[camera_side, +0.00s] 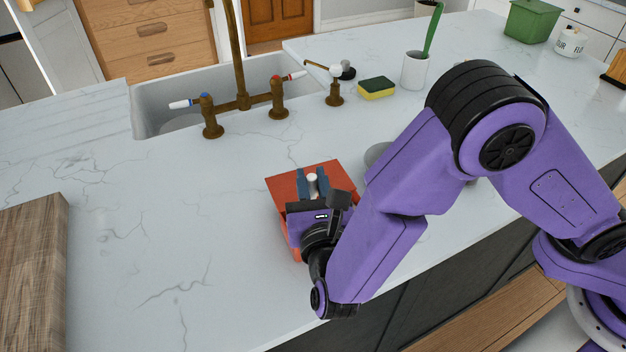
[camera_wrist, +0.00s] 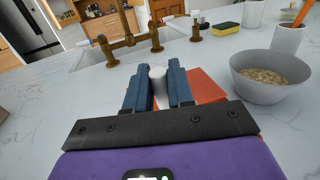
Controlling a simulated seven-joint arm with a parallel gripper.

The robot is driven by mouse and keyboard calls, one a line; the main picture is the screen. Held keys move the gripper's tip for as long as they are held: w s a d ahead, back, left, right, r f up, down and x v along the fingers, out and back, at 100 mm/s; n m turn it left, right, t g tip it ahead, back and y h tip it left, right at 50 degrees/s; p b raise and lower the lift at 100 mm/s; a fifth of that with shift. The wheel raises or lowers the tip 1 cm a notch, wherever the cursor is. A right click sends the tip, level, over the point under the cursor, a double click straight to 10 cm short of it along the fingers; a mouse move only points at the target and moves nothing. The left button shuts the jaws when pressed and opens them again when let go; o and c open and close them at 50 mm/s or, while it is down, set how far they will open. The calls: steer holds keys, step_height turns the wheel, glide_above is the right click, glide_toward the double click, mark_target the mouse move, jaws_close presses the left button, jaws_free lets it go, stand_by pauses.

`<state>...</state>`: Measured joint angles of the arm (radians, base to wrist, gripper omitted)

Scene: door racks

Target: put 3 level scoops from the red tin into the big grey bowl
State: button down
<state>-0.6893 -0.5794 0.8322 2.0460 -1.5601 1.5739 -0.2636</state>
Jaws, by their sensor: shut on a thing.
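The red tin (camera_side: 287,186) is a square red box on the counter in the side view, partly covered by my gripper. Its red top also shows in the wrist view (camera_wrist: 207,86), behind the fingers. My gripper (camera_side: 313,181) is over the tin, its blue fingers shut on a pale, rounded handle (camera_wrist: 158,78). The scoop's bowl end is hidden, so I cannot tell whether it is loaded. A grey bowl (camera_wrist: 252,92) stands to the right of the tin and holds tan, grainy bits. In the side view my arm hides most of this bowl (camera_side: 377,154).
Brass taps (camera_side: 242,100) and a sink (camera_side: 150,110) lie behind. A yellow-green sponge (camera_side: 377,88) and a white cup (camera_side: 414,72) with a green utensil stand at the back. A wooden board (camera_side: 35,260) lies at the left. The counter between board and tin is clear.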

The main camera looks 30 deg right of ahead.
steer(key=shift+s+d, duration=0.2)
steer(key=shift+d, duration=1.8)
steer(key=shift+a, duration=0.1)
steer(key=shift+w+a, duration=0.2)
steer(key=shift+a, duration=1.7)
steer(key=shift+s+d, duration=0.2)
steer(key=shift+d, duration=1.8)
steer(key=shift+w+a, duration=0.1)
steer(key=shift+a, duration=0.95)
